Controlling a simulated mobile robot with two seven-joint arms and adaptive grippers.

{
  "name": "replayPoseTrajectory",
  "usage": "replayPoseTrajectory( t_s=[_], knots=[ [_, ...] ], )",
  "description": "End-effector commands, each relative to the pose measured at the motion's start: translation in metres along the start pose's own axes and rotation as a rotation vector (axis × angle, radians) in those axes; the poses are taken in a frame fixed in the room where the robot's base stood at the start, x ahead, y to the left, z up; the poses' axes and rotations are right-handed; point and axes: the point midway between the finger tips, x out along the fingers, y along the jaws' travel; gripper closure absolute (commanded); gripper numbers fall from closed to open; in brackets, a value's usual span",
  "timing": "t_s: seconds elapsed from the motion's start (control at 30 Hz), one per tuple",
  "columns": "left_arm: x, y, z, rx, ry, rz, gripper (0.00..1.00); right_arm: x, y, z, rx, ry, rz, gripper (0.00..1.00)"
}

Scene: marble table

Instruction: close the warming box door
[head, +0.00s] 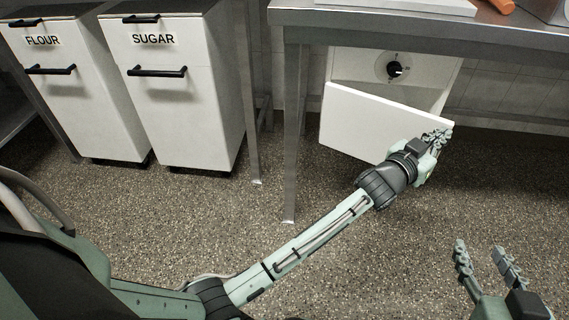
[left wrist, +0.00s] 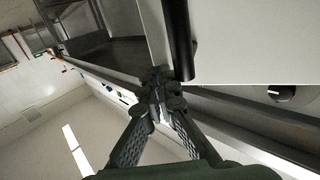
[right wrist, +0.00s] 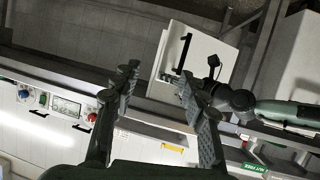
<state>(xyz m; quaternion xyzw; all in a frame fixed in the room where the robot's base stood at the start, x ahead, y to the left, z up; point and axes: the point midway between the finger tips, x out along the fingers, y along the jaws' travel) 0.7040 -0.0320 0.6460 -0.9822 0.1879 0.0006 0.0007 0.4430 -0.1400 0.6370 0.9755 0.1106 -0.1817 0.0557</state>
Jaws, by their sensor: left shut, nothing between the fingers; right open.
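The warming box (head: 350,66) is a white unit under the steel table, with a black knob (head: 396,69) on its front. Its white door (head: 365,120) stands out at an angle from the box, partly open. The door also shows in the left wrist view (left wrist: 225,40), with a black bar handle (left wrist: 179,40). My left gripper (head: 440,136) is shut and empty at the door's right end, close to the handle in the left wrist view. I cannot tell whether it touches. My right gripper (head: 484,256) is open and empty, low and away from the door.
The steel table (head: 290,110) has a leg left of the box. White flour (head: 70,90) and sugar (head: 180,90) bins stand at the left. An orange object (head: 501,6) lies on the table top. The speckled floor (head: 220,215) in front is clear.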

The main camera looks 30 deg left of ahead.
Motion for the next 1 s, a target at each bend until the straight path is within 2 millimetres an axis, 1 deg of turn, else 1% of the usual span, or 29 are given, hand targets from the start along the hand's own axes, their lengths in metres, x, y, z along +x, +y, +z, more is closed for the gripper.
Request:
replayPoseTrajectory(
  t_s=[0.03, 0.1, 0.17, 0.2, 0.27, 0.3, 0.4, 0.53, 0.6, 0.77, 1.0],
  knots=[
    [0.015, -0.004, 0.001, 0.001, 0.002, -0.001, 1.00, 0.002, -0.006, -0.009, 0.006, 0.051, -0.012, 0.57],
    [0.032, -0.009, 0.001, 0.002, 0.003, 0.000, 1.00, 0.001, -0.015, -0.026, 0.015, 0.138, -0.030, 0.57],
    [0.046, -0.014, 0.002, 0.002, 0.002, 0.000, 1.00, -0.001, -0.022, -0.043, 0.025, 0.220, -0.046, 0.57],
    [0.054, -0.018, 0.002, 0.003, 0.002, 0.000, 1.00, -0.004, -0.027, -0.055, 0.033, 0.276, -0.057, 0.57],
    [0.066, -0.023, 0.002, 0.002, 0.001, 0.000, 1.00, -0.009, -0.034, -0.072, 0.045, 0.362, -0.073, 0.57],
    [0.073, -0.026, 0.002, 0.002, 0.002, 0.000, 1.00, -0.013, -0.038, -0.083, 0.054, 0.419, -0.083, 0.57],
    [0.088, -0.035, 0.002, 0.002, 0.002, 0.000, 1.00, -0.027, -0.047, -0.109, 0.078, 0.554, -0.105, 0.57],
    [0.103, -0.045, 0.002, 0.002, 0.001, 0.000, 1.00, -0.047, -0.054, -0.134, 0.107, 0.703, -0.126, 0.57],
    [0.109, -0.049, 0.001, 0.001, 0.002, 0.000, 1.00, -0.053, -0.055, -0.142, 0.115, 0.755, -0.129, 0.57],
    [0.118, -0.055, 0.001, 0.001, 0.001, 0.000, 1.00, -0.059, -0.051, -0.150, 0.116, 0.814, -0.122, 0.57],
    [0.118, -0.055, 0.000, 0.000, 0.000, 0.001, 1.00, -0.059, -0.051, -0.151, 0.115, 0.815, -0.121, 0.57]
  ],
)
